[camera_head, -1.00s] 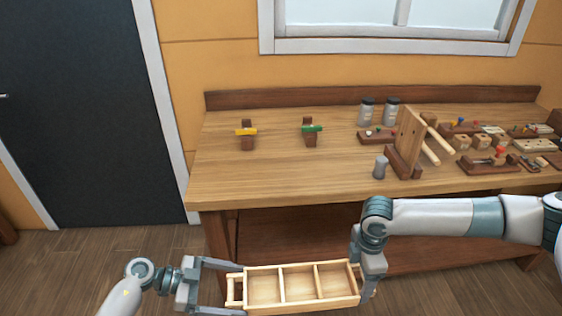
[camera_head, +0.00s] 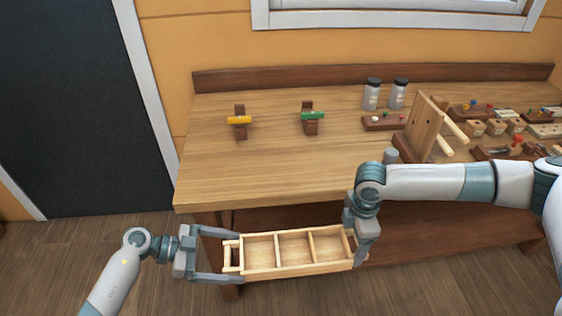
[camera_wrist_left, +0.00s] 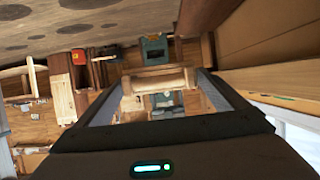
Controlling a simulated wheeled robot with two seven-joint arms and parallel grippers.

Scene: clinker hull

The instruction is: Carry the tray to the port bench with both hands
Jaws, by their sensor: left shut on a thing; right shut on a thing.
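The tray (camera_head: 278,271) is pale wood with three empty compartments and a bar handle at each end. It hangs between my two grippers, in front of the workbench (camera_head: 270,165) and lower than its top. My left gripper (camera_head: 232,262) is shut on the tray's left handle, which also shows between the fingers in the left wrist view (camera_wrist_left: 158,82). My right gripper (camera_head: 356,253) is shut at the tray's right end, where the handle is mostly hidden by the gripper. The tray looks about level.
The bench's left front is clear. A dark door (camera_head: 70,110) is at left.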

